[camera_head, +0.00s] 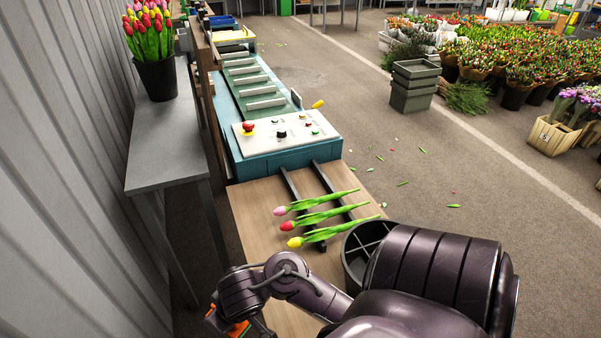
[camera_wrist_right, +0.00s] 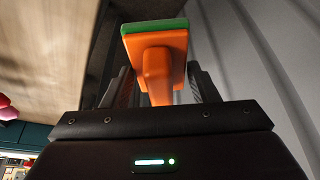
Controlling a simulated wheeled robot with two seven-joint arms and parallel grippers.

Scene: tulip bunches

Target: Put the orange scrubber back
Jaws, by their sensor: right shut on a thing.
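The orange scrubber (camera_wrist_right: 155,48) has a green pad along its far edge. In the right wrist view my right gripper (camera_wrist_right: 160,85) is shut on its handle, with one dark finger on each side. In the head view the scrubber (camera_head: 238,329) shows only as a small orange patch at the bottom left. My right gripper (camera_head: 222,322) is there, left of the wooden table and partly hidden by my arm. My left gripper is not in view.
Three tulips (camera_head: 318,216) lie across dark rails on the wooden table (camera_head: 262,215). A dark round bin (camera_head: 352,262) stands at its right side. A teal machine (camera_head: 283,160) is beyond. A grey side table (camera_head: 160,150) with a tulip pot (camera_head: 158,78) stands left by the corrugated wall.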

